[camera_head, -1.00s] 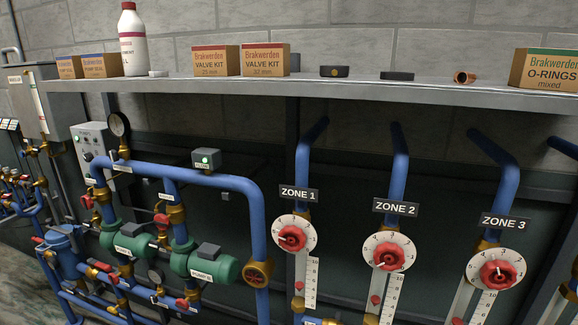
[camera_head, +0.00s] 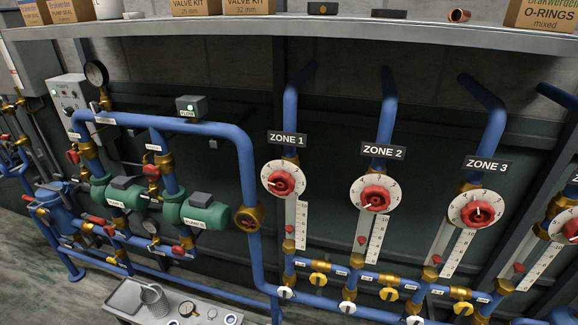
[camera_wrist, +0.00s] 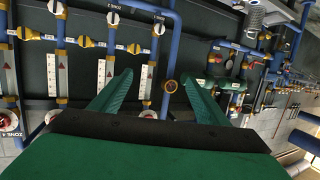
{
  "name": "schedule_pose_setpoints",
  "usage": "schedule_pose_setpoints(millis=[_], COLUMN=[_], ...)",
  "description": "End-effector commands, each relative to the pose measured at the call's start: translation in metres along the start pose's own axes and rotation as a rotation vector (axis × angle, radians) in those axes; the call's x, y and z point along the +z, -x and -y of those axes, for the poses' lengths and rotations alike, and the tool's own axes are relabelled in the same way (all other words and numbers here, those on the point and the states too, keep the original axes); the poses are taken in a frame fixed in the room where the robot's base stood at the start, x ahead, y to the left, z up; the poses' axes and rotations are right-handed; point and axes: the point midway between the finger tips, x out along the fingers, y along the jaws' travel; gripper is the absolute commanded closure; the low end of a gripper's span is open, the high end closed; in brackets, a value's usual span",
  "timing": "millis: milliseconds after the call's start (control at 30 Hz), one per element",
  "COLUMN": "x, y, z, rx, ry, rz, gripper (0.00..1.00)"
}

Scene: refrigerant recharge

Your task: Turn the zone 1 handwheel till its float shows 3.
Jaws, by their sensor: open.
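The zone 1 handwheel (camera_head: 282,184) is a red knob on a white numbered dial below the ZONE 1 label (camera_head: 287,138). Under it a clear tube with a white scale (camera_head: 302,225) holds a red float (camera_head: 290,229), low in the tube; its exact reading is too small to tell. The wrist view is upside down and shows the zone 1 scale (camera_wrist: 146,82) near my left finger, with the dial (camera_wrist: 148,114) partly in view beyond it. My gripper (camera_wrist: 158,77) has two green fingers, spread apart and empty. My gripper is not in the head view.
Zone 2 (camera_head: 375,196) and zone 3 (camera_head: 477,209) handwheels stand to the right. A brass round valve (camera_head: 247,218) on a blue pipe is close at left. Green pumps (camera_head: 204,213) are further left. A grey shelf (camera_head: 280,30) overhangs the panel. A tray (camera_head: 128,296) stands below.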

Motion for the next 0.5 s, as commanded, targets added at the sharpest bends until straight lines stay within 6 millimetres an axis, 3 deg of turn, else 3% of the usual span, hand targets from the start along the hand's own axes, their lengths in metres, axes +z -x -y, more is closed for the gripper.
schedule_pose_setpoints(millis=[367, 500], x=[-0.001, -0.003], y=[-0.002, -0.020], z=[0.000, 0.003], rx=[-0.002, -0.015], ry=[0.002, 0.020], rz=[-0.002, -0.013], gripper=[0.31, 0.31])
